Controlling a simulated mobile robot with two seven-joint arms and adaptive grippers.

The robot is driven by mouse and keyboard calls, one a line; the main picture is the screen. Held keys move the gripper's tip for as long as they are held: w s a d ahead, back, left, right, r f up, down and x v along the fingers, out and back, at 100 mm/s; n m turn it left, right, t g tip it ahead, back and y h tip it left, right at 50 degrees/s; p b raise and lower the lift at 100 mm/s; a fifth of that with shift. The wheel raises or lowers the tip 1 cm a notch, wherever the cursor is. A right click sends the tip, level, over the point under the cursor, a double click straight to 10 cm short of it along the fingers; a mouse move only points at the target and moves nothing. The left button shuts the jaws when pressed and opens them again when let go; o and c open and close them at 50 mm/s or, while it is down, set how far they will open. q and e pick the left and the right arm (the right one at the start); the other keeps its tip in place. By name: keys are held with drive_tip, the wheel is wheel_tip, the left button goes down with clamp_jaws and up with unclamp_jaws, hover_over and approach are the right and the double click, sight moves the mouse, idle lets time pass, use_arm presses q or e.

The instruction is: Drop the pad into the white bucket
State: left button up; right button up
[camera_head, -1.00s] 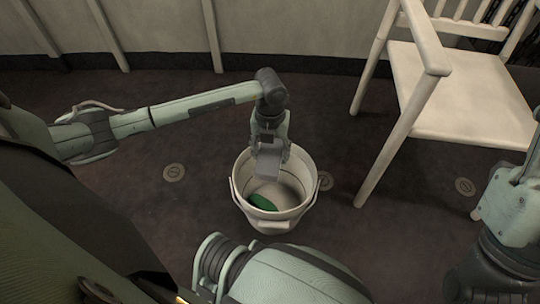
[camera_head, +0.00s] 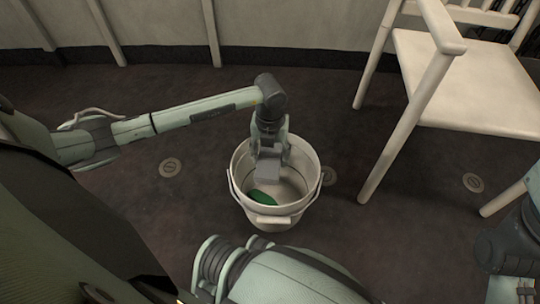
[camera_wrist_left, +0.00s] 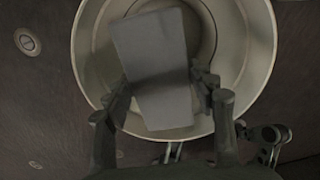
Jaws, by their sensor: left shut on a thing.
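The pad (camera_head: 268,173) is a flat grey block in my left gripper (camera_head: 270,158). In the left wrist view the pad (camera_wrist_left: 154,62) sits between the two dark fingers of the gripper (camera_wrist_left: 163,84), which are shut on it. The white bucket (camera_head: 301,205) stands upright on the floor with its handle down at the sides. The left gripper points down over the bucket's opening, with the pad over the inside. In the left wrist view the bucket's rim (camera_wrist_left: 262,50) surrounds much of the pad. My right gripper is not clearly in view.
A green thing (camera_head: 262,197) lies inside the bucket. A cream wooden chair (camera_head: 470,85) stands to the right of the bucket. A pale wall (camera_head: 290,22) runs along the back. Dark floor (camera_head: 125,210) left of the bucket is clear, with flush round discs.

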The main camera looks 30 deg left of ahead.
sight(270, 157)
use_arm(q)
drive_tip(key=o, duration=1.2)
wheel_tip(270, 157, up, 12)
drive_tip(key=shift+r, duration=0.1)
